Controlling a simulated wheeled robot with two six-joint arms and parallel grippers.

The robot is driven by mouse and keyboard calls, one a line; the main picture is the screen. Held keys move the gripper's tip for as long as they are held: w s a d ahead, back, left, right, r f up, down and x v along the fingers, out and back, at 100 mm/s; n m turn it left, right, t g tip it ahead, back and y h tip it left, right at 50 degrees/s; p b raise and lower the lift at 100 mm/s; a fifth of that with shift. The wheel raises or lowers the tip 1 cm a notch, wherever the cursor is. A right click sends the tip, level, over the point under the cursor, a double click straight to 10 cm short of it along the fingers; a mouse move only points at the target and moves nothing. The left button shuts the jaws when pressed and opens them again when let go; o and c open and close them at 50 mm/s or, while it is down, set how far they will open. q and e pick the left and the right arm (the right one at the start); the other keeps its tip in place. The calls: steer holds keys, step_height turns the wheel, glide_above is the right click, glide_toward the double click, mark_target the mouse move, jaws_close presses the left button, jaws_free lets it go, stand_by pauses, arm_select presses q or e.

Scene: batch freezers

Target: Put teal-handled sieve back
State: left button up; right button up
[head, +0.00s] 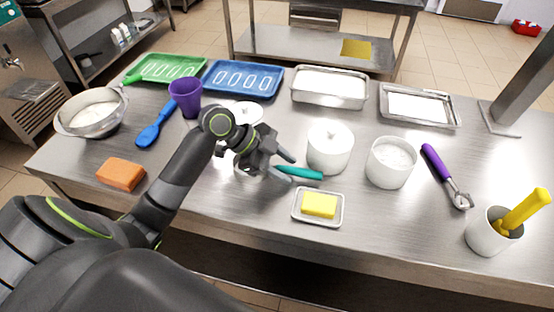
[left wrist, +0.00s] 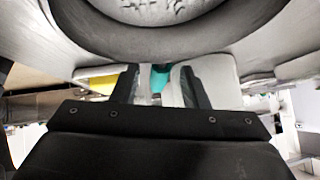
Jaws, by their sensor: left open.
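The teal handle of the sieve (head: 300,173) points right on the steel table, between the white lidded pot and the butter dish. The sieve's other end is mostly hidden behind my left gripper. My left gripper (head: 284,164) is open at the inner end of the handle, with its fingers pointing right. In the left wrist view, a bit of teal (left wrist: 160,78) shows between the two fingers (left wrist: 162,85). I cannot tell whether they touch it. My right gripper is not in view.
The white lidded pot (head: 330,148) stands close to the fingertips. The butter dish (head: 297,208) lies in front. A white tub (head: 390,162), purple-handled scoop (head: 437,165) and white holder (head: 484,236) stand right. A purple cup (head: 185,97), blue spoon (head: 150,134) and orange sponge (head: 121,174) are left. Trays line the back.

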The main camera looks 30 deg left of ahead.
arm_select(q)
steer(key=shift+s+a+r, duration=0.15)
steer(key=shift+a+r, duration=0.25)
steer(key=shift+a, duration=0.05)
steer(key=b+v, duration=0.1)
steer(key=v, duration=0.7)
steer(key=shift+s+a+r, duration=0.1)
steer(key=shift+a+r, duration=0.1)
steer(key=shift+r, duration=0.05)
steer(key=shift+v, duration=1.1)
